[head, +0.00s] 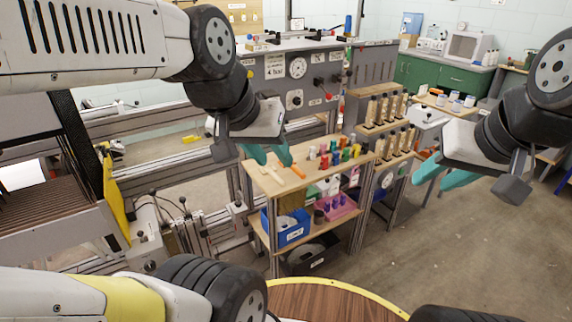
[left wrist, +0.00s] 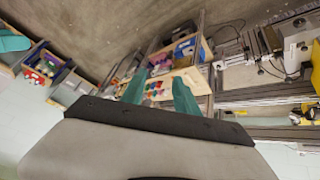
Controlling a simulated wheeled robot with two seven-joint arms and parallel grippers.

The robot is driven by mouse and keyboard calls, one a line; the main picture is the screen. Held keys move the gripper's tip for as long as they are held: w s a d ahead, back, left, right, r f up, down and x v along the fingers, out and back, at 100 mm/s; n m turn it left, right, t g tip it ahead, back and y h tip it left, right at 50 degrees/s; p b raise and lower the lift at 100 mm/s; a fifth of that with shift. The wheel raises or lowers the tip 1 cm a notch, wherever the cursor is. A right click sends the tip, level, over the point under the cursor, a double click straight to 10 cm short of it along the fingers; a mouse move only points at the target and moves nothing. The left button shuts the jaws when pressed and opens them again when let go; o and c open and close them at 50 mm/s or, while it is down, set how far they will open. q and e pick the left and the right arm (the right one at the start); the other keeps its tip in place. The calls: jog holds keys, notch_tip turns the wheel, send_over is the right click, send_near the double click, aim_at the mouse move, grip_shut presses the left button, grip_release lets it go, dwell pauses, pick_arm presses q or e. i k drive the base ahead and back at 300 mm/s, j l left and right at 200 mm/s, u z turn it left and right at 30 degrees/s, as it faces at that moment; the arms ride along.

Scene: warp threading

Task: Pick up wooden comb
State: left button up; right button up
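A small cart (head: 345,168) stands in the middle of the head view, with several small items on its wooden top. A pale wooden strip (head: 277,176) lies near the top's left end, just below my left gripper; it may be the wooden comb, but its teeth are too small to make out. My left gripper (head: 268,153) has its teal fingers apart with nothing seen between them, and it hangs over that end of the cart. Its fingers also show in the left wrist view (left wrist: 159,92), spread toward the cart top (left wrist: 197,79). My right gripper (head: 444,174) is open and empty, right of the cart.
Coloured thread spools (head: 335,153) stand beside an orange-handled tool (head: 297,171) on the cart top. A blue bin (head: 288,230) and a pink bin (head: 337,206) sit on the lower shelf. A metal loom frame (head: 150,140) stands at left.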

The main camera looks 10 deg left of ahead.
aim_at(271, 170)
jog(key=i+u, duration=0.2)
jog(key=i, duration=0.25)
jog(key=i+l+u, duration=0.15)
jog(key=i, duration=0.25)
